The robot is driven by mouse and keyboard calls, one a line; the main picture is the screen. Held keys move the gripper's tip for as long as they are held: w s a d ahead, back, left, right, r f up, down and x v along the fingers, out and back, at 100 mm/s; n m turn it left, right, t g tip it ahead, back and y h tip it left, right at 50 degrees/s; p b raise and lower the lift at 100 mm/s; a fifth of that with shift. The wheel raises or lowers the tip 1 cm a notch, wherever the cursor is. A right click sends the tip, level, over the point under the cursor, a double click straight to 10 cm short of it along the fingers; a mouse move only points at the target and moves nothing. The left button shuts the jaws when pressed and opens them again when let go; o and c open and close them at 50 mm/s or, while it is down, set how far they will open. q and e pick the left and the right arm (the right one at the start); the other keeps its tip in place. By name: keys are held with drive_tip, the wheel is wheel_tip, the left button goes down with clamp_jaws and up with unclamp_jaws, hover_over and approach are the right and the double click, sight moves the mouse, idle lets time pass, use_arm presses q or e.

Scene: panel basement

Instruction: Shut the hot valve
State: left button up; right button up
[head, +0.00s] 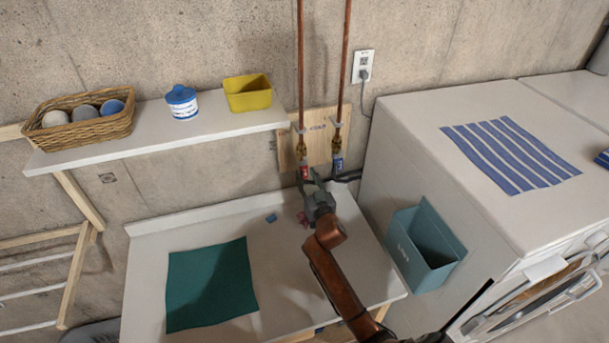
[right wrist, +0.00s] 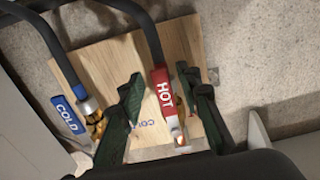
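The hot valve's red lever (head: 305,172), marked HOT in the right wrist view (right wrist: 163,92), hangs below its brass fitting, roughly in line with the copper pipe above. My right gripper (head: 311,178) is at the lever. In the right wrist view, its two dark green fingers (right wrist: 160,78) are open, one on each side of the red lever, with gaps showing. The blue cold valve lever (head: 337,163) is to the right in the head view; in the right wrist view it is at left, marked COLD (right wrist: 68,118). My left gripper is not in view.
The valves sit before a wooden board (head: 290,150) on the concrete wall. A shelf (head: 215,123) holds a basket, a jar and a yellow bin. Below is a white counter (head: 150,245) with a green cloth (head: 210,283). A white machine (head: 410,150) with a teal bin (head: 405,250) stands right.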

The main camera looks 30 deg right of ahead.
drive_tip(key=shift+w+d, duration=0.1)
drive_tip(key=shift+w, duration=0.45)
clamp_jaws()
idle(0.5)
